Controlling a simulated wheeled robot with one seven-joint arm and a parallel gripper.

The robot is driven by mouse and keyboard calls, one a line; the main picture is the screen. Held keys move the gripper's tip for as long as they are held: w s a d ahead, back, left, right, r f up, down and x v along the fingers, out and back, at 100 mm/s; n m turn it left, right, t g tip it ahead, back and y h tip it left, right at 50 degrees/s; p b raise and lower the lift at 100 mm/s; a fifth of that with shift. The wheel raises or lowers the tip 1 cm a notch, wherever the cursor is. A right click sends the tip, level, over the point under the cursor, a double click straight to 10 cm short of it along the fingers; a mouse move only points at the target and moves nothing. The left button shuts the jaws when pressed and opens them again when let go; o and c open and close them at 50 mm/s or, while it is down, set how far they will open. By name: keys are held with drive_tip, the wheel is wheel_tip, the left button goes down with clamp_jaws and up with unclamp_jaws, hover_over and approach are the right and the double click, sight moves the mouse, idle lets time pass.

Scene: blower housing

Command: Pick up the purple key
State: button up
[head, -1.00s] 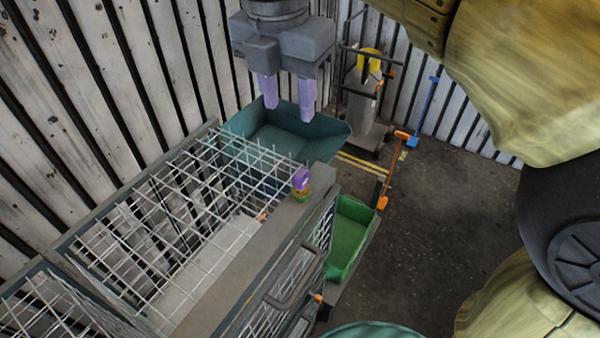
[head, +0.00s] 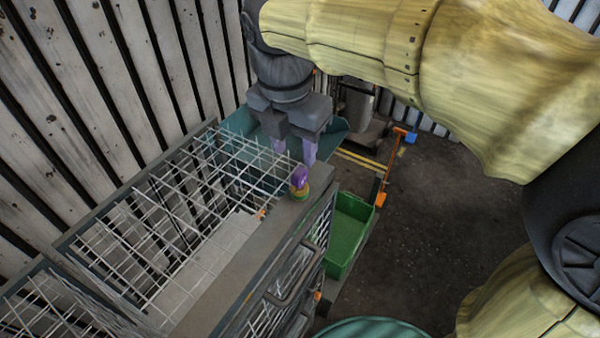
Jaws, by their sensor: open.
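The purple key (head: 299,177) stands upright on the grey top rail of the wire cage, near the rail's far corner. Its lower part is yellow-green and orange. My gripper (head: 294,153) is open, with its two light purple fingers pointing down. In the head view the fingertips are just above and behind the key, close to it. The right finger's tip appears right beside the key's top. I cannot tell whether they touch. The left finger is partly hidden by the gripper body.
The wire cage (head: 160,235) has an open grid top and a grey rail (head: 235,275). A green bin (head: 349,232) stands to its right and a teal bin (head: 240,122) behind it. An orange-handled tool (head: 391,165) leans beyond. Dark floor (head: 440,230) lies clear at right.

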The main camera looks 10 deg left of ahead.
sight(299, 171)
drive_tip(key=shift+w+f, duration=0.2)
drive_tip(key=shift+f, duration=0.95)
drive_tip(key=shift+w+d+f+p, duration=0.2)
drive_tip(key=shift+f+p, duration=0.3)
drive_tip(key=shift+f, duration=0.8)
drive_tip(key=shift+w+d+f+p, duration=0.15)
drive_tip(key=shift+f+p, duration=0.35)
drive_tip(key=shift+f, duration=0.8)
drive_tip(key=shift+s, duration=0.1)
clamp_jaws()
